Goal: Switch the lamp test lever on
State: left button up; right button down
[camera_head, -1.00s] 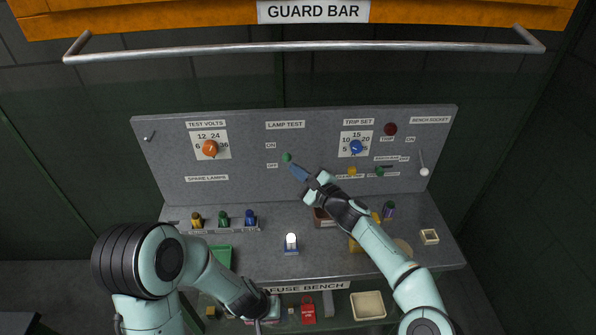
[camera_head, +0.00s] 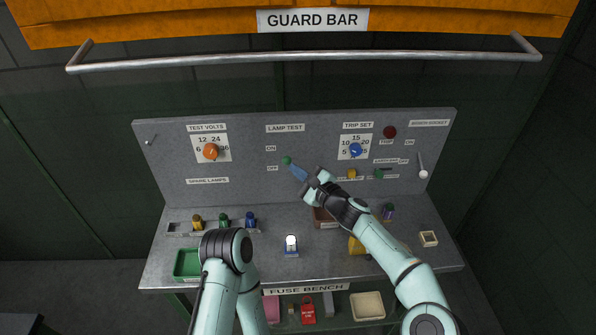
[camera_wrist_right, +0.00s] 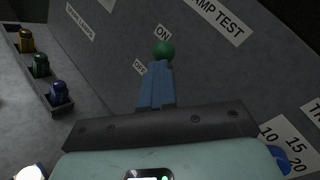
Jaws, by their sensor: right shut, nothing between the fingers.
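The lamp test lever shows as a green knob (camera_head: 287,160) on the grey panel, below the LAMP TEST label (camera_head: 285,128). It sits between the ON label (camera_head: 271,148) and the OFF label (camera_head: 272,168). In the right wrist view the green knob (camera_wrist_right: 164,50) is just beyond my blue fingertips. My right gripper (camera_head: 294,168) is shut and empty, its tips close below and right of the knob; I cannot tell whether they touch. The lever's stem is hidden. My left arm is folded at the lower left, its gripper out of view.
An orange dial (camera_head: 210,151) and a blue dial (camera_head: 356,150) flank the lever. Below it, a lit white lamp (camera_head: 291,243) stands on the bench, with spare lamps (camera_head: 223,220) to the left. The guard bar (camera_head: 300,59) runs across above the panel.

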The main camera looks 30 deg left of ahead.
pick_arm(q)
jog(key=s+f+b, duration=0.4)
jog(key=f+b, duration=0.3)
jog(key=f, duration=0.1)
jog(key=shift+s+f+g, duration=0.15)
jog(key=shift+f+g, duration=0.15)
pick_arm(e)
jog(key=v, duration=1.3)
jog(key=shift+d+f, duration=0.2)
jog(key=shift+d, duration=0.05)
jog(key=shift+s, duration=0.15)
